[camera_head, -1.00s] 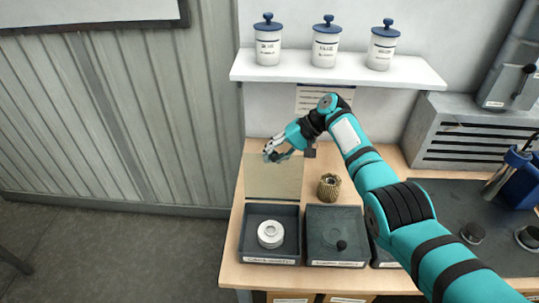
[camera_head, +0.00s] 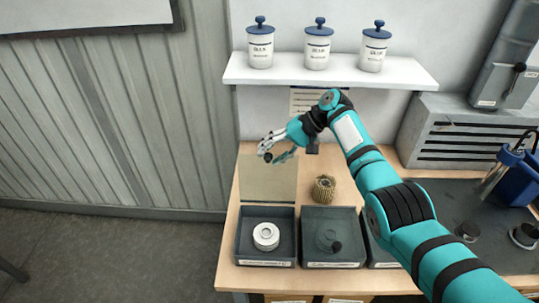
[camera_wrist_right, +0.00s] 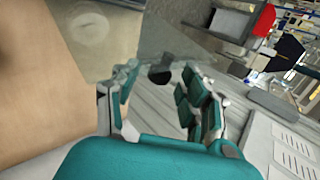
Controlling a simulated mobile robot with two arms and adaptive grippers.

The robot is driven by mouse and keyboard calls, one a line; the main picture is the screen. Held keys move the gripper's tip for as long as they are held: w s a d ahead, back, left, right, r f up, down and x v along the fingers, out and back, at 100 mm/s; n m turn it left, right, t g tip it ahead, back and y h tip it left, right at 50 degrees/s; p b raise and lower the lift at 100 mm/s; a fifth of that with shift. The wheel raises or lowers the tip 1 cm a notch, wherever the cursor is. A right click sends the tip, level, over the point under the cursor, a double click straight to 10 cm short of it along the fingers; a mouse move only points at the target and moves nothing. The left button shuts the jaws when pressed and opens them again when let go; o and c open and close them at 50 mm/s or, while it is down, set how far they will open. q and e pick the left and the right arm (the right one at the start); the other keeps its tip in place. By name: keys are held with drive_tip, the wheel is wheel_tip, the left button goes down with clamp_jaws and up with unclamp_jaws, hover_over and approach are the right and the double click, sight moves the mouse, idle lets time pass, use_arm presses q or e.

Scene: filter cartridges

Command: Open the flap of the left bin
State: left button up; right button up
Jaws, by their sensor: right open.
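The left bin (camera_head: 237,243) is a dark tray at the front left of the table. A white ring-shaped cartridge (camera_head: 266,236) sits inside it. Its see-through flap (camera_head: 268,185) stands raised at the back of the bin, leaving the top open. My right gripper (camera_head: 274,155) is open at the flap's top edge. In the right wrist view, the flap's dark knob (camera_wrist_right: 160,75) shows between the spread fingers (camera_wrist_right: 155,85); whether they touch it I cannot tell. My left gripper is not in view.
A middle bin (camera_head: 310,252) with its flap down and a dark knob stands right of the left bin. A ribbed brass-coloured cartridge (camera_head: 323,189) stands behind it. A shelf (camera_head: 330,76) with three lidded jars hangs above. My right arm crosses the table's right side.

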drive_tip(key=v, duration=1)
drive_tip(key=shift+d+r, duration=0.2)
drive_tip(key=shift+d, duration=0.1)
